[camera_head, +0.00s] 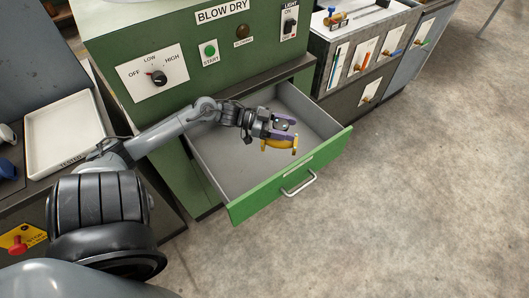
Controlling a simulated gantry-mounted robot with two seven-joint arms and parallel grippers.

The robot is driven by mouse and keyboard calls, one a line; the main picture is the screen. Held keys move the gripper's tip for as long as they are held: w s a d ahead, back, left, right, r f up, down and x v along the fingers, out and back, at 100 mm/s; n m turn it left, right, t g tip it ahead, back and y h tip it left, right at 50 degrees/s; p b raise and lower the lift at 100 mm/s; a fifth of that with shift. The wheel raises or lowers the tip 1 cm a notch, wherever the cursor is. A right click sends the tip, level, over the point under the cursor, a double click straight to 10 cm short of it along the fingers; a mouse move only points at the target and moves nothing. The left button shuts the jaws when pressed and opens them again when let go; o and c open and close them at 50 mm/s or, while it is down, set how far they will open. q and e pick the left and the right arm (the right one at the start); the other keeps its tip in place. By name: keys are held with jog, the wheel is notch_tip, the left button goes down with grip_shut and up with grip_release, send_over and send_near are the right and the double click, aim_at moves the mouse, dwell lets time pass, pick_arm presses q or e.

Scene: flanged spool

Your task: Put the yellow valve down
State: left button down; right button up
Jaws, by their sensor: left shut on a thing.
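The yellow valve (279,144) shows in the head view, held in my left gripper (286,131). The gripper's purple fingers are shut on it. The valve is over the open green drawer (287,182), toward the drawer's front panel. I cannot tell exactly how high it hangs above the drawer floor. The grey drawer floor that shows is empty. My right gripper is not in view.
A green cabinet (176,35) with a knob and buttons stands behind the drawer. A white tray labelled "TESTED" (62,118) is at the left. A red button on a yellow plate (17,243) is at lower left. Open concrete floor (420,190) lies to the right.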

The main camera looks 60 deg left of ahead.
pick_arm(q)
jog(key=shift+s+f+b, duration=0.25)
jog(key=shift+f+b, duration=0.15)
jog(key=shift+f, duration=0.5)
jog(key=shift+f+b, duration=1.25)
jog(key=shift+f, duration=1.5)
jog(key=shift+f+b, duration=1.05)
jog(key=shift+f, duration=1.25)
jog(key=shift+w+f, duration=0.1)
jog(key=shift+f, duration=0.05)
jog(key=shift+c, duration=1.5)
grip_release()
jog(key=shift+f, duration=0.1)
